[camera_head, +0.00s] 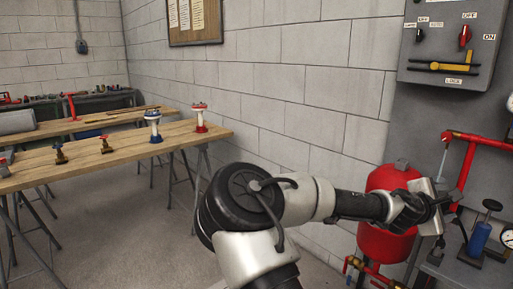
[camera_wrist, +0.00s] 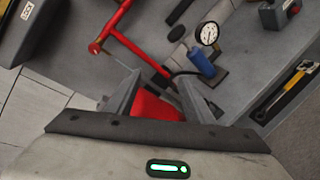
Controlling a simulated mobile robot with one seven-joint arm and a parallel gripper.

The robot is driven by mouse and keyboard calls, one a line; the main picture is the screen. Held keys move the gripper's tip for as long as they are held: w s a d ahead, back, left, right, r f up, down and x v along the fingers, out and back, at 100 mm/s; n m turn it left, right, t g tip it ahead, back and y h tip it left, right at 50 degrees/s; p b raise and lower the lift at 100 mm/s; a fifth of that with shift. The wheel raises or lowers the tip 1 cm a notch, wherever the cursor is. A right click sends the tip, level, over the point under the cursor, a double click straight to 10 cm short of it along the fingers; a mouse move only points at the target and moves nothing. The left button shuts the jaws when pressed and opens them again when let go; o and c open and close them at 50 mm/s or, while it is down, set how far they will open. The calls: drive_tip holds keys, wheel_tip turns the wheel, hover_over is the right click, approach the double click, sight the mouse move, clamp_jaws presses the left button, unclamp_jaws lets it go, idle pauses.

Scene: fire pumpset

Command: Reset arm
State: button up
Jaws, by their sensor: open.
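My arm reaches to the right across the head view. My gripper (camera_head: 441,203) is at its end, in front of the red pipework and beside the grey bench. In the wrist view my gripper (camera_wrist: 158,88) has its two grey fingers apart. Nothing is seen held between them. A red surface (camera_wrist: 157,107) shows behind the gap, and I cannot tell its distance. The red tank (camera_head: 385,215) stands behind and below my forearm, partly hidden by it.
The control panel (camera_head: 452,45) hangs above right. Red pipes (camera_head: 470,165), a blue pump (camera_head: 480,237) and a gauge (camera_wrist: 208,34) are close to my gripper. A wooden table (camera_head: 120,150) with several valves stands at left. Floor between table and arm is clear.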

drive_tip(key=s+a+f+m+g+y, duration=0.2)
drive_tip(key=s+a+f+m+y, duration=0.15)
drive_tip(key=f, duration=0.35)
drive_tip(key=s+a+f+m+g+y, duration=0.1)
drive_tip(key=s+a+f+m+y, duration=0.15)
drive_tip(key=s+f+m, duration=0.3)
drive_tip(key=s+a+r+m+y, duration=0.1)
drive_tip(key=s+a+r+y, duration=0.15)
drive_tip(key=a, duration=0.55)
drive_tip(key=s+a+r+m+y, duration=0.1)
drive_tip(key=a+m+y, duration=0.15)
drive_tip(key=a, duration=0.65)
drive_tip(key=s+a+r+t+y, duration=0.1)
drive_tip(key=s+a+r+y, duration=0.1)
drive_tip(key=s+a+r, duration=0.95)
wheel_tip(320, 180, up, 22)
drive_tip(key=s+a+p, duration=0.1)
drive_tip(key=s+p, duration=0.1)
drive_tip(key=p, duration=2.1)
drive_tip(key=shift+r+m, duration=0.15)
drive_tip(key=shift+m, duration=0.2)
